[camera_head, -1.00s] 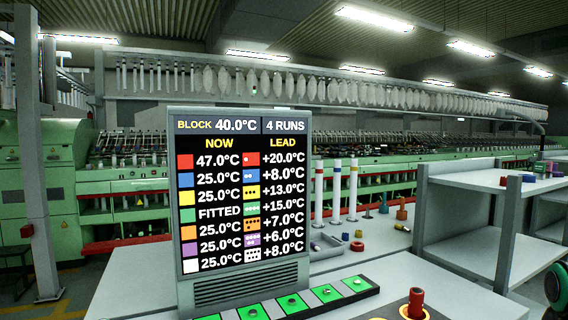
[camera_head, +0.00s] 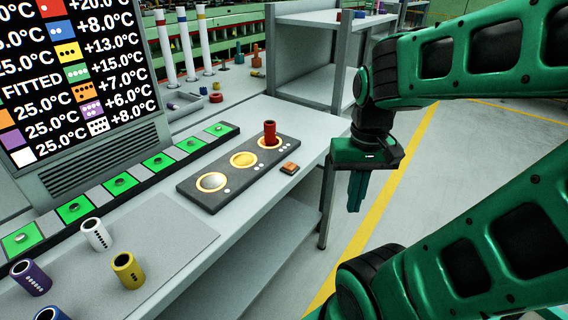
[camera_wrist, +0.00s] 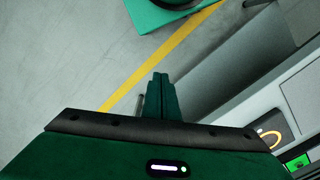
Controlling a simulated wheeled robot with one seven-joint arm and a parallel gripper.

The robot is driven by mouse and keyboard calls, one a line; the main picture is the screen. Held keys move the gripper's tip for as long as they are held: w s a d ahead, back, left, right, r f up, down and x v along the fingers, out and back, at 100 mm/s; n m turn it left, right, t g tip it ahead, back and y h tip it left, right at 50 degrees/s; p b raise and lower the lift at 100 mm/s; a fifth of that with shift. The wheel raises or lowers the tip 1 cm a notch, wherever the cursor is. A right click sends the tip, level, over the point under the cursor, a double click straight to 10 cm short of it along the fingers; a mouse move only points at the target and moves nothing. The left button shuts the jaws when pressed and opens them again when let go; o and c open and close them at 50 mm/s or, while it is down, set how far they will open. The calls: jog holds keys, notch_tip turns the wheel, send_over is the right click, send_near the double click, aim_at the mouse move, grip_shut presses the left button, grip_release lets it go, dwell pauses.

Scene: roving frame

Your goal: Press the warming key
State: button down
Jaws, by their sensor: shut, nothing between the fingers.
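A small dark key with an orange-brown top (camera_head: 290,168) sits on the bench beside a dark plate (camera_head: 224,189), which has three round gold-rimmed pads. It looks like the warming key, though I see no label. A red sleeve (camera_head: 270,133) stands upright on the plate's far right pad. My gripper (camera_head: 355,208) hangs fingers down, off the bench's right front edge, to the right of the key and apart from it. The fingers are together and empty. The wrist view shows the closed fingers (camera_wrist: 160,80) over the floor, with part of the plate (camera_wrist: 277,130) at the right edge.
A temperature screen (camera_head: 75,75) stands at the left. A row of green squares with metal knobs (camera_head: 115,186) runs before it. White, yellow (camera_head: 128,270) and purple sleeves stand near left. A grey shelf (camera_head: 318,55) stands behind. Floor at right is clear.

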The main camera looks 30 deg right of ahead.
jog(key=r, duration=0.1)
notch_tip(320, 180, up, 8)
jog(key=f+n, duration=0.1)
jog(key=n, duration=0.9)
send_over(290, 165)
jog(key=shift+r, duration=0.25)
notch_tip(290, 165, down, 14)
jog(key=shift+f, duration=0.1)
